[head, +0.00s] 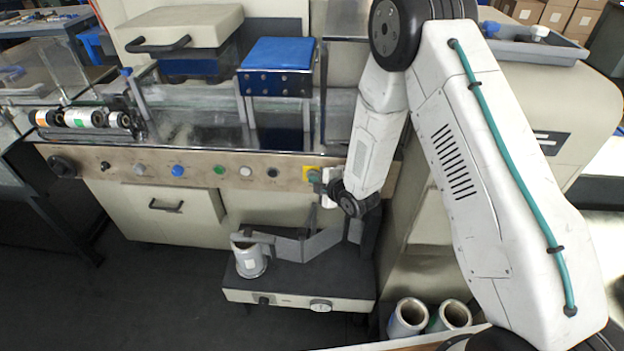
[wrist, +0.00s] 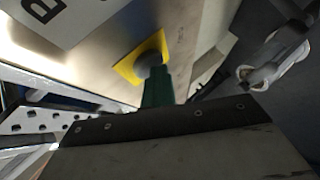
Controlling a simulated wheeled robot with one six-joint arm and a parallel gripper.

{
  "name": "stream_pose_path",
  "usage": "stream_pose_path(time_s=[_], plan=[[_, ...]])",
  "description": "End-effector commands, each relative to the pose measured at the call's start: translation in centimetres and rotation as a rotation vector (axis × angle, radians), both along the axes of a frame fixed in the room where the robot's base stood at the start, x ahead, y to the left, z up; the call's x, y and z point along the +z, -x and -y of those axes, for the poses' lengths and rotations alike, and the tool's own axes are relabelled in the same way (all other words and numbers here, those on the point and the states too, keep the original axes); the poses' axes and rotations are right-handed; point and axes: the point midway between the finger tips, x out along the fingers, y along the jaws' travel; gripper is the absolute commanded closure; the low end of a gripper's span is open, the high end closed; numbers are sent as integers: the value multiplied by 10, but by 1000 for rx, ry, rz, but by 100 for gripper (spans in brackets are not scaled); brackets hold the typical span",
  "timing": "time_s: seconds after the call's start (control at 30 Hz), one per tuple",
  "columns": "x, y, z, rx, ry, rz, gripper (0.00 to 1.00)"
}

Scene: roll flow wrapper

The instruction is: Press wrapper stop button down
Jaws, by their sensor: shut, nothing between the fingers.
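The yellow plate (head: 309,171) of the stop button is at the right end of the wrapper's control panel (head: 205,158). In the wrist view, the yellow plate (wrist: 128,68) has a dark grey rounded shape (wrist: 150,60) at its middle, apparently the button. My gripper (head: 317,180) is shut, its green fingers (wrist: 156,88) pointing at the plate. The fingertips overlap the rounded shape in the wrist view; I cannot tell whether they touch it or how far it is pressed. In the head view the gripper hides the button itself.
A row of other knobs, including a blue button (head: 178,170) and a green button (head: 219,168), lies left along the panel. Below stands a low bench unit (head: 295,280) with a metal roll (head: 249,262) and a grey arm. Film rolls (head: 80,118) lie at left.

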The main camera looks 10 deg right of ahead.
Motion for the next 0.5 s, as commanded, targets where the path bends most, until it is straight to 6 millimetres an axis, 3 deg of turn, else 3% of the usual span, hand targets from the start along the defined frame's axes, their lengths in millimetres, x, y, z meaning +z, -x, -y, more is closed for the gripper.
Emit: stream_pose_path(time_s=[0.5], plan=[[4,4,0,-4,-3,9,100]])
